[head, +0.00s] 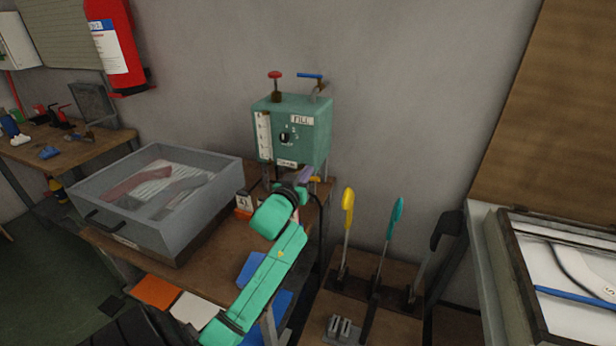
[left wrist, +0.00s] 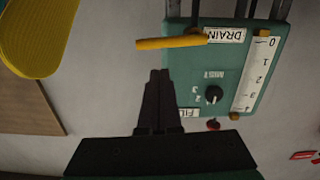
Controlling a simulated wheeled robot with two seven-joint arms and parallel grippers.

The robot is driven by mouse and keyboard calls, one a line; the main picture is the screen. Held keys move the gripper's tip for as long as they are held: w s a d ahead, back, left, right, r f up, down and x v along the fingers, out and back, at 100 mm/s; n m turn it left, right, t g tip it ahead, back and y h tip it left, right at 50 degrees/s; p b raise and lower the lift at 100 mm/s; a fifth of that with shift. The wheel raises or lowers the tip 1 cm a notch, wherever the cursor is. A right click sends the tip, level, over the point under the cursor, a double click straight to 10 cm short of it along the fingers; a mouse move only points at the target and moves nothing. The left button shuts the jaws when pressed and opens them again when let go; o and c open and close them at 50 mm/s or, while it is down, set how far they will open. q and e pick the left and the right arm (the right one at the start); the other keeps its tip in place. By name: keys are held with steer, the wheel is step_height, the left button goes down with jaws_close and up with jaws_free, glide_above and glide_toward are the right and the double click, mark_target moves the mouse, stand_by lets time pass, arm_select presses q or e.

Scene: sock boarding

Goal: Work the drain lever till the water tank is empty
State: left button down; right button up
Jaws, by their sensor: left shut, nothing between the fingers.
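The water tank (head: 305,108) is a green box on the wall-side bench, with a white scale, a black knob and a blue-handled valve on top. It shows upside down in the left wrist view (left wrist: 222,75), with the scale (left wrist: 255,75) running from 0 upward; I cannot make out a water level. The yellow drain lever (left wrist: 170,42) sticks out sideways by the DRAIN label. My left gripper (left wrist: 158,72) is shut and empty, its tips close to the lever with a gap in that picture. In the head view my left gripper (head: 304,177) is just below the tank. My right gripper is not in view.
A grey open box (head: 215,205) with sock shapes inside stands left of the tank. Tall levers with yellow (head: 348,205), teal (head: 397,212) and black handles stand to the right. A red extinguisher (head: 113,45) hangs on the wall.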

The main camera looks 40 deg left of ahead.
arm_select(q)
steer(key=shift+f, duration=0.95)
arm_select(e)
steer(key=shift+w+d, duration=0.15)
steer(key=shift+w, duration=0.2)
arm_select(q)
steer(key=shift+w+f, duration=0.1)
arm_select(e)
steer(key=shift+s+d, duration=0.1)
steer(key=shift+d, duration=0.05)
arm_select(q)
steer(key=shift+d+f+m+b, duration=0.1)
steer(key=shift+f+m+b, duration=0.25)
steer(key=shift+f+m, duration=0.2)
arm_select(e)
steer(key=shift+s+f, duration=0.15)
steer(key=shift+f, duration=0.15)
